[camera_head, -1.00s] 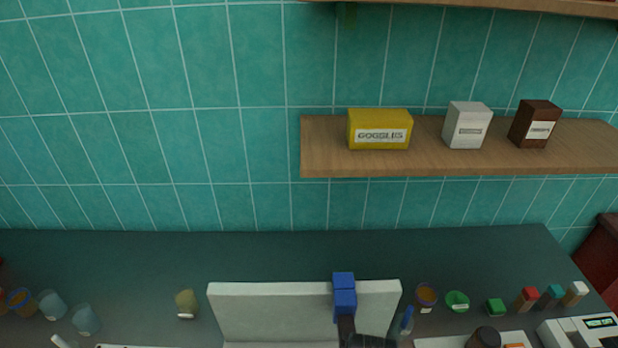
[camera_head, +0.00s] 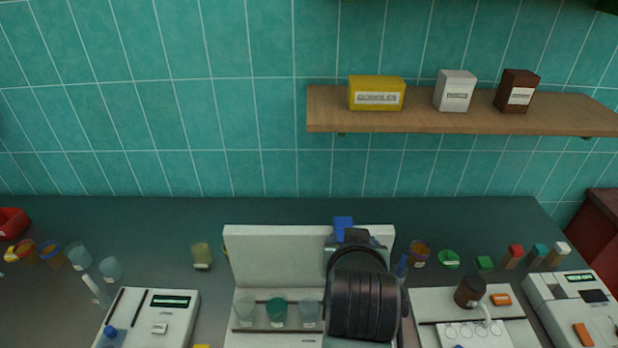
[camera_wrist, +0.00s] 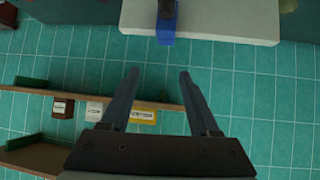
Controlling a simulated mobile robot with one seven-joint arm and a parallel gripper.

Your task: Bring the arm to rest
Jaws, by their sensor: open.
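My gripper (camera_wrist: 158,75) shows in the wrist view with its two dark fingers apart and nothing between them. Beyond the fingers is the teal tiled wall, and the view is upside down. In the head view, a black rounded link of my arm stands in front of the white panel (camera_head: 270,252) at the counter's middle. The gripper's fingers cannot be made out there. A blue block (camera_head: 343,228) sticks up above the panel's top edge behind my arm. It also shows in the wrist view (camera_wrist: 166,40).
Glass cups (camera_head: 277,312) stand before the panel, partly beside my arm. White devices stand at left (camera_head: 150,320) and right (camera_head: 575,308), with a white board (camera_head: 480,325) near my arm. A wooden shelf (camera_head: 430,118) holds three boxes. Bare counter (camera_head: 140,220) lies at back left.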

